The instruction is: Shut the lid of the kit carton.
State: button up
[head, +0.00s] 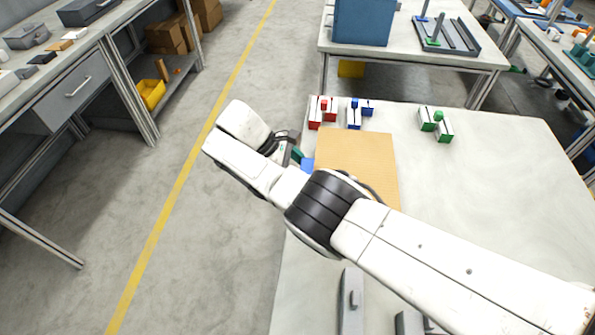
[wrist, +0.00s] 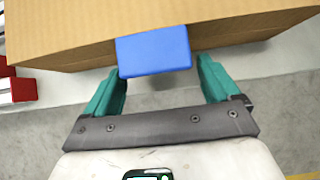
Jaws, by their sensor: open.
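The kit carton (head: 358,160) is a tan cardboard box on the pale table, partly behind my arm in the head view. Its upper face looks like a flat closed panel, but I cannot tell whether the lid is fully down. In the wrist view the carton (wrist: 60,25) fills the top, with a blue tab (wrist: 153,52) over its near edge. The tab also shows in the head view (head: 307,165). My gripper (wrist: 158,84) is open, its teal fingers on either side of the tab with nothing gripped. In the head view my gripper (head: 297,153) is at the carton's left edge.
Red blocks (head: 322,110), blue blocks (head: 360,112) and green blocks (head: 436,124) stand behind and right of the carton. Grey parts (head: 351,300) lie at the table's front. The table's right side is clear. Open floor lies to the left.

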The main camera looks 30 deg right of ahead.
jog(key=shift+a+r, duration=0.1)
jog(key=b+v, duration=0.4)
jog(key=v, duration=0.6)
jog(key=shift+r+b, duration=0.25)
jog(key=shift+b, duration=0.05)
jog(key=shift+w+a, duration=0.1)
jog(key=shift+w, duration=0.05)
